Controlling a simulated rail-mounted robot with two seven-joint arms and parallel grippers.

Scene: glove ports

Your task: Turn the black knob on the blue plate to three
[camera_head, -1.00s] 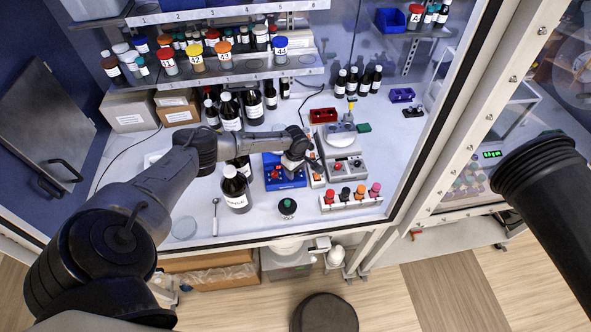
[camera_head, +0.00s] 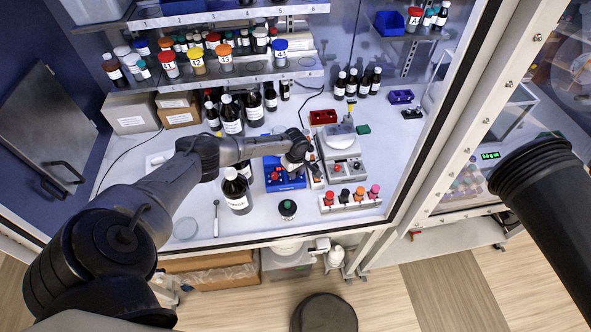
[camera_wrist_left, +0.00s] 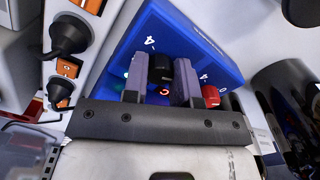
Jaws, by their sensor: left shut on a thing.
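The blue plate (camera_head: 292,185) lies on the bench inside the enclosure, and it fills the upper middle of the left wrist view (camera_wrist_left: 207,48). The black knob (camera_wrist_left: 160,70) stands on it between the two fingers of my left gripper (camera_wrist_left: 162,78), which is shut on it. White numerals show on the plate around the knob; I cannot tell which one it points to. In the head view my left gripper (camera_head: 291,166) covers the knob. A red knob (camera_wrist_left: 210,96) sits on the plate just beside the right finger. My right gripper is not in view.
A strip with black knobs and orange labels (camera_wrist_left: 68,67) runs close beside the plate. A large brown bottle (camera_head: 237,194) stands left of the plate, a small dark jar (camera_head: 287,208) in front. A rack of coloured-top vials (camera_head: 348,200) and a balance (camera_head: 342,150) are to the right.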

